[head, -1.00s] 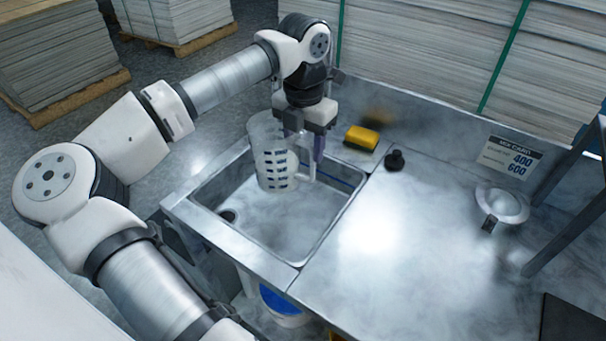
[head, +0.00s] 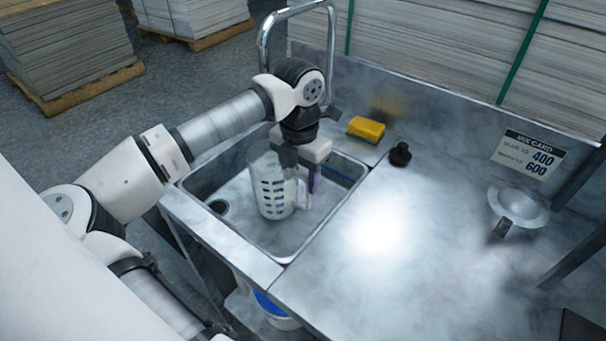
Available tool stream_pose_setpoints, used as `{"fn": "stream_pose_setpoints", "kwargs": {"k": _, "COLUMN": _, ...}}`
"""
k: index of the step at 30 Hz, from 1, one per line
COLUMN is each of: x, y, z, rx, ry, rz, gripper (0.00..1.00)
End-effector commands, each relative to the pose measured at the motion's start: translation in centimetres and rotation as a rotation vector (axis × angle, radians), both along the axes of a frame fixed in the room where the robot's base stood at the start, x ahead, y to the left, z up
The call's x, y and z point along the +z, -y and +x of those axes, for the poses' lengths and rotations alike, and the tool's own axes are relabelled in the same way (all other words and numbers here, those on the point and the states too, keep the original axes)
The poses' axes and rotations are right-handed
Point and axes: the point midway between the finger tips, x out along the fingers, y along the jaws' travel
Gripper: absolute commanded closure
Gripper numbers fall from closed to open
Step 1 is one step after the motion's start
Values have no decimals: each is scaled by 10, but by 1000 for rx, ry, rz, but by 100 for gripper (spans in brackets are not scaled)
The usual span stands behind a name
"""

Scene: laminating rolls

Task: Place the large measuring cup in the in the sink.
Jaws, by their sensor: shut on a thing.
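The large measuring cup (head: 272,186) is clear with dark blue markings and a handle on its right side. It is upright inside the outline of the sink (head: 337,208), a square metal basin set in the counter. I cannot tell whether its base touches the sink floor. My gripper (head: 313,176) points down at the cup's right side and is shut on its handle. The fingertips are partly hidden by the handle and the gripper body.
A tall curved faucet (head: 264,45) stands behind my wrist. A yellow sponge (head: 366,128) and a black knob-like object (head: 400,154) are right of the sink. A metal funnel-like dish (head: 518,205) is farther right, near a mix card (head: 529,155). The counter between is clear.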

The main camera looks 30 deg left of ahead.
Motion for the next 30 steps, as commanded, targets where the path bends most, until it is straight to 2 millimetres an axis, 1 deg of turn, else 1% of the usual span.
{"fn": "stream_pose_setpoints", "kwargs": {"k": 4, "x": -3, "y": 0, "z": 0, "rx": 0, "ry": 1, "rz": 2, "gripper": 100}}
{"fn": "stream_pose_setpoints", "kwargs": {"k": 5, "x": -3, "y": 0, "z": 0, "rx": 0, "ry": 0, "rz": 0, "gripper": 50}}
{"fn": "stream_pose_setpoints", "kwargs": {"k": 9, "x": -2, "y": 0, "z": 0, "rx": 0, "ry": 0, "rz": 0, "gripper": 32}}
{"fn": "stream_pose_setpoints", "kwargs": {"k": 10, "x": -2, "y": 0, "z": 0, "rx": 0, "ry": 0, "rz": 0, "gripper": 29}}
{"fn": "stream_pose_setpoints", "kwargs": {"k": 17, "x": -2, "y": 0, "z": 0, "rx": 0, "ry": 0, "rz": 0, "gripper": 29}}
{"fn": "stream_pose_setpoints", "kwargs": {"k": 22, "x": 5, "y": 0, "z": 1, "rx": 1, "ry": 1, "rz": 2, "gripper": 29}}
{"fn": "stream_pose_setpoints", "kwargs": {"k": 26, "x": 27, "y": -1, "z": 1, "rx": 0, "ry": 2, "rz": 4, "gripper": 29}}
{"fn": "stream_pose_setpoints", "kwargs": {"k": 30, "x": 58, "y": -1, "z": 1, "rx": 2, "ry": 2, "rz": 4, "gripper": 29}}
